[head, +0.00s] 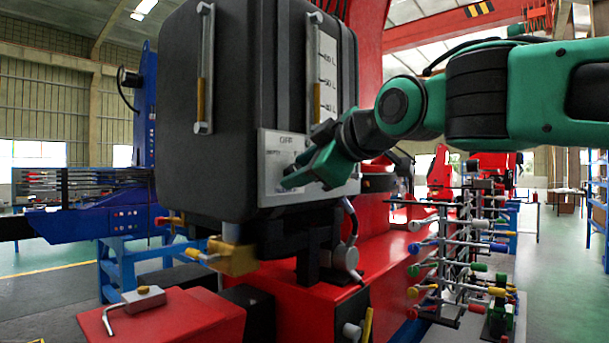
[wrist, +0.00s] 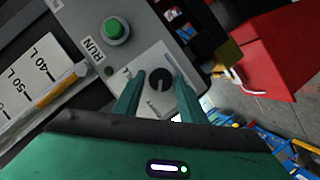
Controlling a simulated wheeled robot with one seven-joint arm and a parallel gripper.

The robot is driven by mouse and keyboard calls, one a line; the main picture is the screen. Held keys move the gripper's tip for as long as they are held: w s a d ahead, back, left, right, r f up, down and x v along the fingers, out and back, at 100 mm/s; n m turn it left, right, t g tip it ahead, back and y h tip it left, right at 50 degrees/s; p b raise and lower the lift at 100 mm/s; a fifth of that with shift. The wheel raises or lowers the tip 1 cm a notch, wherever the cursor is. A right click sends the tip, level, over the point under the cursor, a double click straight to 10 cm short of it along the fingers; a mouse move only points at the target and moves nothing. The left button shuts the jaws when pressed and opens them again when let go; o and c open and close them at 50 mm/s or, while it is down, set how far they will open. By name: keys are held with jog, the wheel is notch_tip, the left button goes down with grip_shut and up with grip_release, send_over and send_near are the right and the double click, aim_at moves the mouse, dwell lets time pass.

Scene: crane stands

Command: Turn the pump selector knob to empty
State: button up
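The selector knob (wrist: 160,79) is a small round black knob on a light plate of the grey control panel (wrist: 88,12). In the wrist view the two green fingers of my gripper (wrist: 159,88) stand apart, one on each side of the knob. A gap seems to show between the knob and each finger; I cannot tell whether either touches. In the head view my gripper (head: 290,183) is at the front of the panel (head: 268,180), below the lettering OFF, and hides the knob. The knob's pointer direction is too small to read.
A green button (wrist: 115,29) marked RUN sits beside the knob plate. The panel is on a black tank (head: 225,120) with a level scale (head: 327,75). A yellow-handled valve (head: 232,256) hangs below. A rack of coloured levers (head: 455,250) stands at the right.

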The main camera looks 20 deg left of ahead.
jog(key=shift+o, duration=0.4)
jog(key=v, duration=1)
jog(key=shift+s+d, duration=0.2)
jog(key=shift+d, duration=0.1)
jog(key=w+d+f+m+h, duration=0.4)
jog(key=w+d+f, duration=0.2)
jog(key=d+f, duration=0.3)
jog(key=d+f+m+g+h, duration=0.1)
jog(key=d+f+m+h, duration=0.3)
jog(key=d+f, duration=0.75)
jog(key=d+f+m+g+h, duration=0.15)
jog(key=d+f+m, duration=0.55)
jog(key=d, duration=0.8)
jog(key=s+d+f+m+g+h, duration=0.35)
jog(key=s+d+f+m, duration=0.25)
jog(key=s+d+f, duration=0.7)
jog(key=s+d+f+m+g+y, duration=0.1)
jog(key=s+d+f+m+g, duration=0.2)
jog(key=s, duration=1)
notch_tip(320, 180, down, 4)
jog(key=shift+s+d+f+m+g+y, duration=0.2)
jog(key=shift+m+g+y, duration=0.1)
jog(key=shift+m, duration=0.8)
